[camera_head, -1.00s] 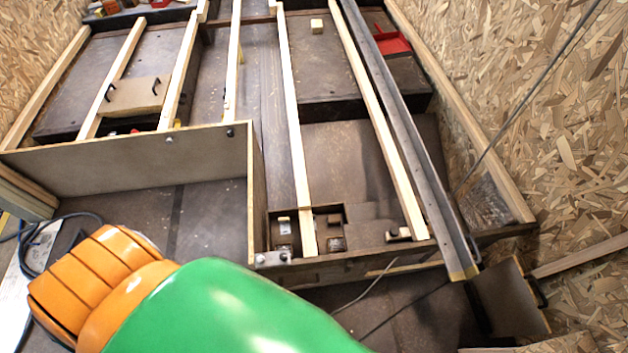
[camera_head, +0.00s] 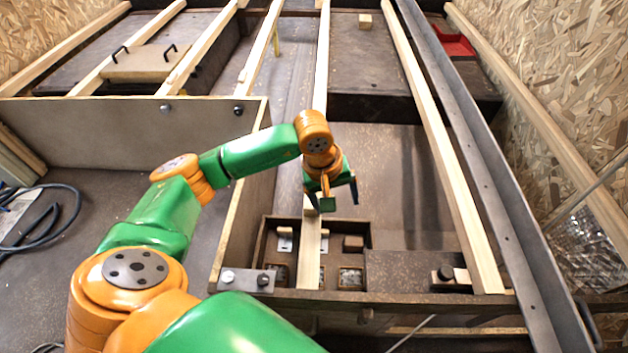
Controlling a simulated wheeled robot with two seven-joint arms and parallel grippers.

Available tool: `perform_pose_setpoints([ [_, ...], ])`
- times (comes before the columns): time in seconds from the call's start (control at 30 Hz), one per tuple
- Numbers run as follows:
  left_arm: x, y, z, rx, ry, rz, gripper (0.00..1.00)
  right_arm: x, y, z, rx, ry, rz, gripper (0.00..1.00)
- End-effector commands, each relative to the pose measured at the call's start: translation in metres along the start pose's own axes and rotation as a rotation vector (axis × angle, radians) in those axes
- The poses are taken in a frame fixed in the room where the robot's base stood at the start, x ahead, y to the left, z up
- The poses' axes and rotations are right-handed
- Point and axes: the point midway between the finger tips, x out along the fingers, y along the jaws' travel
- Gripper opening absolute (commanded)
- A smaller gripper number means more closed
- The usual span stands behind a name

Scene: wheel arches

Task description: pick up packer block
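My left gripper (camera_head: 332,197) hangs over a long pale timber beam, above the far edge of a dark compartment tray (camera_head: 262,247). Another pale wooden block (camera_head: 365,21) sits far off on the dark platform. I cannot tell which of these is the packer block. My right gripper is not in view.
Long timber beams (camera_head: 452,185) run away from me on both sides of the tray. A grey metal channel (camera_head: 490,170) runs along the right. An upright panel (camera_head: 90,140) stands at the left. A red tray (camera_head: 455,46) lies at the far right.

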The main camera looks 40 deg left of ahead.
Motion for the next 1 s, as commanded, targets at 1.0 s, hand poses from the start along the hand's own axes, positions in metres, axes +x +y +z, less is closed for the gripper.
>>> perform_pose_setpoints([
  [1.0,0.046,-0.047,-0.082,0.251,0.315,-0.192,0.58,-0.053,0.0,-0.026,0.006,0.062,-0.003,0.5],
])
